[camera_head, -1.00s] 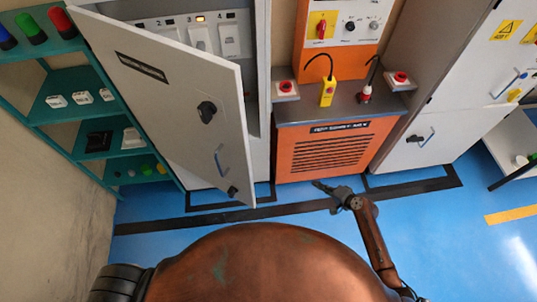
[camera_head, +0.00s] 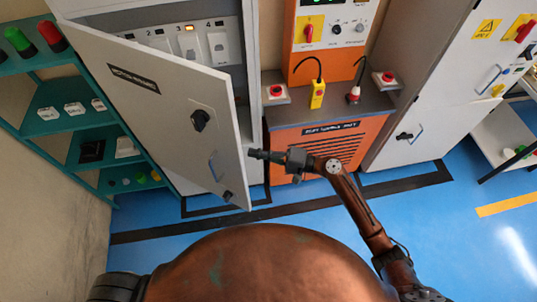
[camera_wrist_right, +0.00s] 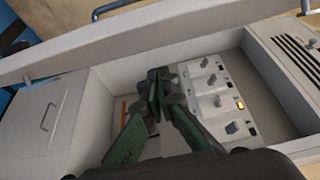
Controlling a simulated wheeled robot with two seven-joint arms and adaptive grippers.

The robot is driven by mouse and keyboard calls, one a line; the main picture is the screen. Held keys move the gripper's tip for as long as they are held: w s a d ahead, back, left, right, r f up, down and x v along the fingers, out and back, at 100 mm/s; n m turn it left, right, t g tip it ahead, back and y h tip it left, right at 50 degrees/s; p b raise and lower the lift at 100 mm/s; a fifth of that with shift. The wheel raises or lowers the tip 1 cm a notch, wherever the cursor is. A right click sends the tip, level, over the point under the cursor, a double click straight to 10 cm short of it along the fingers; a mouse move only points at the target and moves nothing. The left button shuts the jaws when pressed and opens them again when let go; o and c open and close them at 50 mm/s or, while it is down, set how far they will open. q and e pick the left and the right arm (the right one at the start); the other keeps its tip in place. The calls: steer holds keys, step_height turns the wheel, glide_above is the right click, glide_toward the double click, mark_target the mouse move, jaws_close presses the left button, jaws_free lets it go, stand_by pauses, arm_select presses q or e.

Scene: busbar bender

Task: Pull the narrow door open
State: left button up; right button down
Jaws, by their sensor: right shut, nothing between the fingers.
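The narrow door (camera_head: 160,100) is a tall white panel with a dark label, a black knob (camera_head: 200,120) and a handle (camera_head: 215,167). It stands partly open from its cabinet, with its free edge towards me. My right gripper (camera_head: 256,154) is shut and empty at the free edge, on the cabinet side. I cannot tell whether it touches the door. In the right wrist view, the shut fingers (camera_wrist_right: 156,85) show in front of the cabinet interior, with the door (camera_wrist_right: 180,32) running across the top. My left gripper is not in view.
Numbered breaker switches (camera_head: 190,45) sit inside the cabinet. An orange machine (camera_head: 320,150) with a grey top stands right of the door. A green shelf (camera_head: 60,110) stands close on the left. Blue floor (camera_head: 450,215) is clear at the right.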

steer(key=s+a+p, duration=0.2)
steer(key=s+a, duration=0.1)
steer(key=shift+s+a+f, duration=0.1)
steer(key=shift+s+a, duration=0.1)
steer(key=shift+a, duration=0.05)
steer(key=shift+s, duration=0.1)
